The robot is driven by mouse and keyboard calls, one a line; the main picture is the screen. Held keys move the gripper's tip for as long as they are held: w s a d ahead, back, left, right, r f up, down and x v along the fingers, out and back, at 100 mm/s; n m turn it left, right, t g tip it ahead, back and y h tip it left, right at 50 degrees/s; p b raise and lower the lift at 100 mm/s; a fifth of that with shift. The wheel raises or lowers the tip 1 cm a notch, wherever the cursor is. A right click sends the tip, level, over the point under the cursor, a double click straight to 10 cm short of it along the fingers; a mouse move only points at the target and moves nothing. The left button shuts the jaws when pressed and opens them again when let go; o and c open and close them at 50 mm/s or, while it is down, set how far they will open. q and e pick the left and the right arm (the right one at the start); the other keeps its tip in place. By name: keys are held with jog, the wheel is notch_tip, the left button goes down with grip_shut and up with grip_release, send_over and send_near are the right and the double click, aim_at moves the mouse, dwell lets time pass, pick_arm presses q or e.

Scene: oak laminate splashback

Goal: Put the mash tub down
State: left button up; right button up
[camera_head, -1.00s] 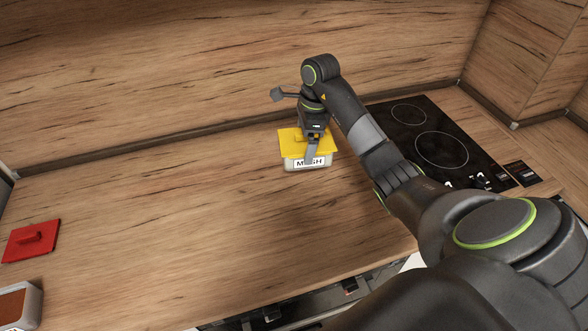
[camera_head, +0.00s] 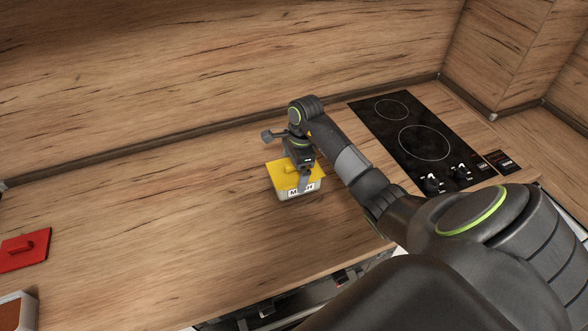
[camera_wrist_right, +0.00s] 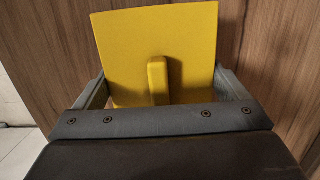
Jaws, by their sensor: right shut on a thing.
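The mash tub (camera_head: 284,194) is a pale tub with a white label, partly covered by a finger, and a yellow lid (camera_head: 280,174). It is over the middle of the wooden counter; I cannot tell whether its base touches the wood. My right gripper (camera_head: 304,182) comes down from above and is shut on the tub. In the right wrist view the yellow lid (camera_wrist_right: 195,55) with its raised handle lies between the two fingers (camera_wrist_right: 163,92). The tub's walls are mostly hidden there. My left gripper is not in view.
A black hob (camera_head: 425,141) with knobs lies to the right of the tub. A red lid (camera_head: 22,249) and an open container with brown contents (camera_head: 12,312) are at the far left. The counter (camera_head: 150,220) between them and the tub is clear. A wooden splashback (camera_head: 180,80) stands behind.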

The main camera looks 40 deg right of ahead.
jog(key=shift+f, duration=0.6)
jog(key=o, duration=0.8)
jog(key=shift+f, duration=0.1)
jog(key=shift+o, duration=0.5)
jog(key=shift+r, duration=0.2)
